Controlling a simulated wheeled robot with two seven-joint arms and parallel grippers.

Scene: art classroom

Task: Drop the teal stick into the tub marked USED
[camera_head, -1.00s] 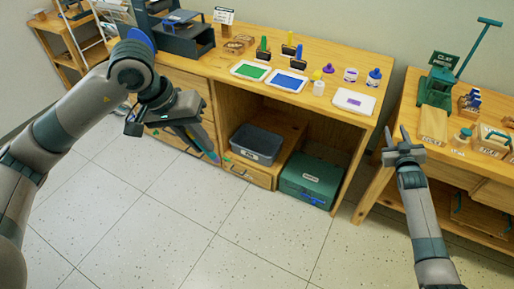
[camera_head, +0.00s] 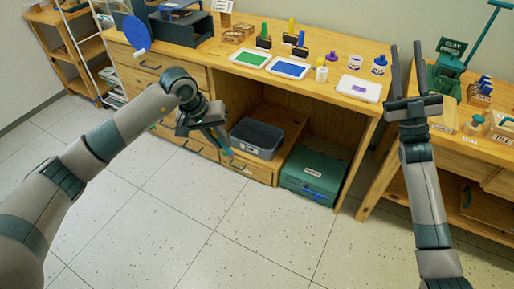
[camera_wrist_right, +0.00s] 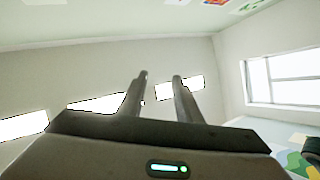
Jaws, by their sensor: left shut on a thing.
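My left gripper (camera_head: 217,137) is shut on the slim teal stick (camera_head: 225,147), which shows only as a small piece at the fingertips. It hangs just left of a grey open tub (camera_head: 257,153) in the low bay of the bench, apart from it as far as I can see. The tub looks empty; no USED marking is readable on it. My right gripper (camera_head: 405,72) is raised, with its two fingers apart and nothing between them. Its fingers also show in the right wrist view (camera_wrist_right: 160,80), against wall and ceiling.
A green lidded box (camera_head: 312,182) with a label stands right of the tub. The bench top (camera_head: 345,70) above carries green and blue trays, stamps and small jars. A second bench with a green press (camera_head: 447,72) is at right. The floor in front is clear.

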